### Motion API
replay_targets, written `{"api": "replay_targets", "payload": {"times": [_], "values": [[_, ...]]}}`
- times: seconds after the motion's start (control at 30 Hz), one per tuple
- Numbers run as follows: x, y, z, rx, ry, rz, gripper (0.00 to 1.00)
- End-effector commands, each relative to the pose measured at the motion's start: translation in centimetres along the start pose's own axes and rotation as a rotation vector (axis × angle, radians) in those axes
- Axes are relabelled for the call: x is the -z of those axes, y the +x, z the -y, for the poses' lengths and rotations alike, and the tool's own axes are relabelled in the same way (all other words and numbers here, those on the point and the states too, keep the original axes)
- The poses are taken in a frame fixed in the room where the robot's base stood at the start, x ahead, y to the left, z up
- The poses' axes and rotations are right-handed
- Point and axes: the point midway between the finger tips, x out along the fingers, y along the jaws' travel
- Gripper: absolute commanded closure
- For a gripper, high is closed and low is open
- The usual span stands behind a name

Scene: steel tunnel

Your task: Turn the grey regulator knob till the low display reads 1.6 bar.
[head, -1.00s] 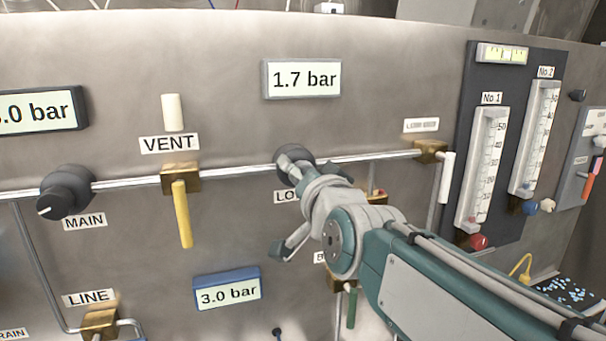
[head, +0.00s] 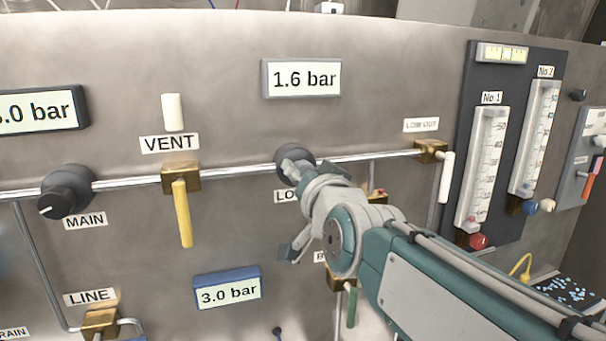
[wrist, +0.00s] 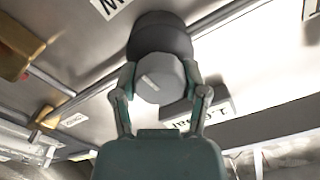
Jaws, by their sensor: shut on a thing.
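The low display (head: 301,78), in a grey frame high on the panel, reads 1.6 bar in the head view. The grey regulator knob (head: 281,157) sits below it on the pipe, partly hidden by my gripper (head: 296,169), above a half-covered label starting "LO". In the wrist view the round knob (wrist: 158,80) has a pale mark on its face. The fingers of my gripper (wrist: 160,88) lie on either side of the knob and are shut on it.
The MAIN knob (head: 66,191) and yellow VENT lever (head: 182,213) are to the left. A blue-framed display (head: 227,288) below reads 3.0 bar. A white lever (head: 445,177) and two flow tubes (head: 483,165) stand to the right.

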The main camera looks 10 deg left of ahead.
Motion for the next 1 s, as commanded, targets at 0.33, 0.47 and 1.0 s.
{"api": "replay_targets", "payload": {"times": [0.33,0.47,1.0], "values": [[0.0,0.0,0.0,-0.001,-0.002,0.001,0.07],[0.0,0.0,0.0,0.0,-0.001,0.0,0.07],[0.1,-2.9,0.1,0.001,0.0,-0.002,0.07]]}}
